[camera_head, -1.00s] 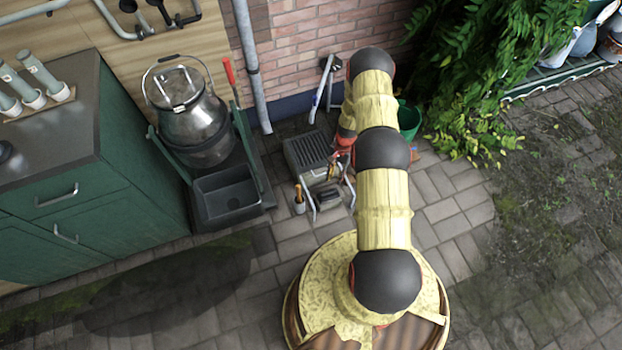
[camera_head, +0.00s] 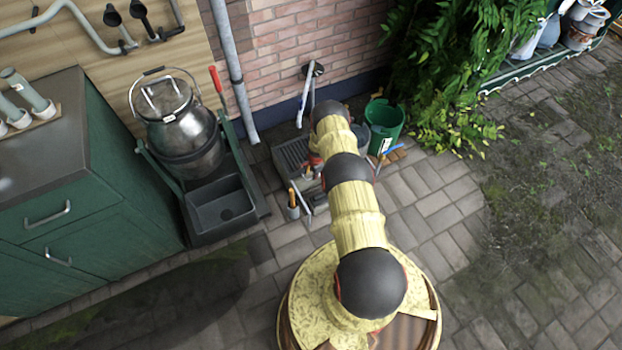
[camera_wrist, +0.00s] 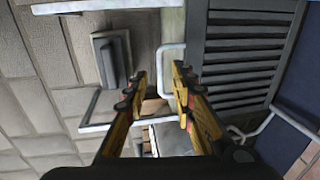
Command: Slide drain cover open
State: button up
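The drain cover is a dark grey slatted grate (camera_head: 290,154), low on the paving by the brick wall, partly hidden by my arm in the head view. In the wrist view the grate (camera_wrist: 245,55) fills the upper right. A pale bent bar like a handle (camera_wrist: 163,60) stands at its left edge, near my fingertips. My gripper (camera_wrist: 160,76) has two yellow and black fingers spread apart with a gap between them. I see nothing held, and contact with the bar cannot be told. In the head view the fingers are mostly hidden by my arm.
A steel churn (camera_head: 183,130) stands behind a dark basin (camera_head: 222,207) left of the drain. A green bucket (camera_head: 384,122) is to the right. A pot with an orange-handled tool (camera_head: 293,205) stands in front. A drainpipe (camera_head: 234,75) runs down the wall. Paving at the right is open.

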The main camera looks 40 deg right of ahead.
jog(key=shift+w+d+f+b, duration=0.15)
jog(key=shift+f+b, duration=0.15)
jog(key=shift+f, duration=0.45)
jog(key=shift+w+a+f+b, duration=0.15)
jog(key=shift+f+b, duration=0.1)
jog(key=shift+f, duration=0.45)
jog(key=shift+w+d+f+b, duration=0.15)
jog(key=shift+f+b, duration=0.15)
jog(key=shift+f, duration=0.45)
grip_shut()
jog(key=shift+s, duration=0.1)
